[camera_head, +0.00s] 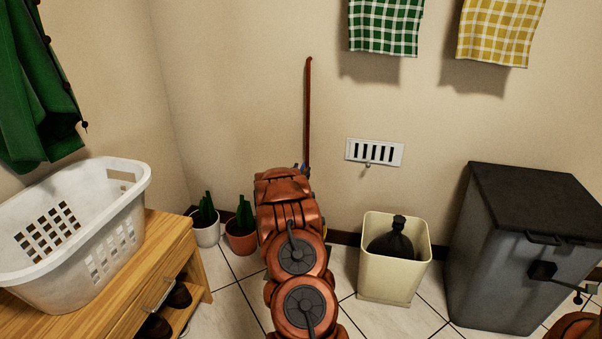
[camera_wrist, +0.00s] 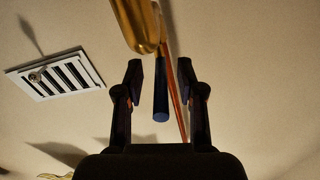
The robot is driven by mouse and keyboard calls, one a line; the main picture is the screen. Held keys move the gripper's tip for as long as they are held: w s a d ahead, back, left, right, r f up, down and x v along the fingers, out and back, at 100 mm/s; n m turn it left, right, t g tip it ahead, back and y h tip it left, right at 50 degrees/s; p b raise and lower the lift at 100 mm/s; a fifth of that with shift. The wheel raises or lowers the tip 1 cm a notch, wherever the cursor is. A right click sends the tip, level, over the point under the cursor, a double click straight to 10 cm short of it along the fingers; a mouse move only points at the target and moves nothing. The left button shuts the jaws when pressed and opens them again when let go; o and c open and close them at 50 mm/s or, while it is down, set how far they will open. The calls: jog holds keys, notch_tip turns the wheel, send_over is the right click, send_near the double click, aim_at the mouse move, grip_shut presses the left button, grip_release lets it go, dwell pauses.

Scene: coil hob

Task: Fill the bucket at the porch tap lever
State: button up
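The brass tap (camera_wrist: 140,28) shows at the top of the wrist view, with its dark blue lever (camera_wrist: 161,100) pointing down. My gripper (camera_wrist: 163,75) is open, and the lever appears between its two fingers with gaps on both sides. I cannot tell its depth between them. In the head view my arm hides the tap, apart from a small blue bit (camera_head: 305,170) that may be the lever. A red-brown pipe (camera_head: 308,110) runs up the wall there. I cannot make out the bucket for certain; my arm covers the floor below the tap.
A cream bin (camera_head: 370,280) holding a dark bottle-like object (camera_head: 392,242) stands right of my arm. A large grey bin (camera_head: 510,265) is further right. Potted cacti (camera_head: 240,236), a wooden bench (camera_head: 172,250) and a white basket (camera_head: 75,245) are left. A vent (camera_head: 374,152) is on the wall.

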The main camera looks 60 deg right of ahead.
grip_shut()
dwell(0.3)
dwell(0.5)
